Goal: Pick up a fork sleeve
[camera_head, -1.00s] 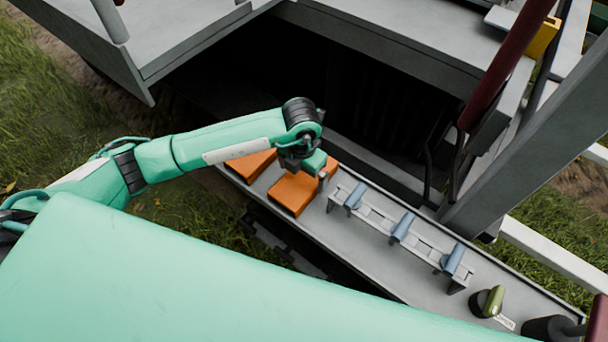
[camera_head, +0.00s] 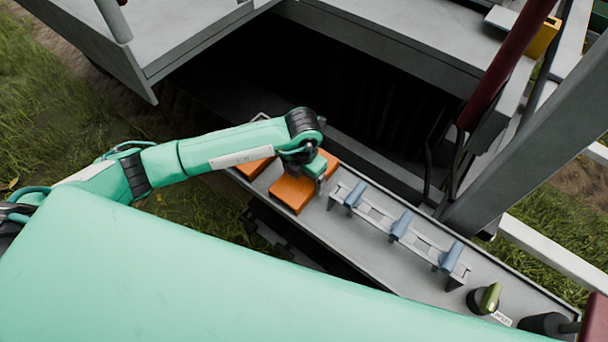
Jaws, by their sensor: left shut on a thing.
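Two orange blocks, which look like the fork sleeves, lie side by side on the grey ledge. The right fork sleeve (camera_head: 291,193) is partly hidden, with its far end showing behind my left gripper (camera_head: 320,180). The left fork sleeve (camera_head: 254,167) is partly covered by my arm. My left gripper points down over the middle of the right sleeve and is shut on it; the fingertips are mostly hidden. The sleeve appears still level with the ledge. My right gripper is not in view.
A low rack (camera_head: 380,221) with several blue-grey handles stands on the ledge (camera_head: 350,250) right of the sleeves. A green knob (camera_head: 490,298) sits farther right. Behind is a dark recess (camera_head: 350,90); a dark red bar (camera_head: 497,75) and grey post (camera_head: 530,130) stand at right.

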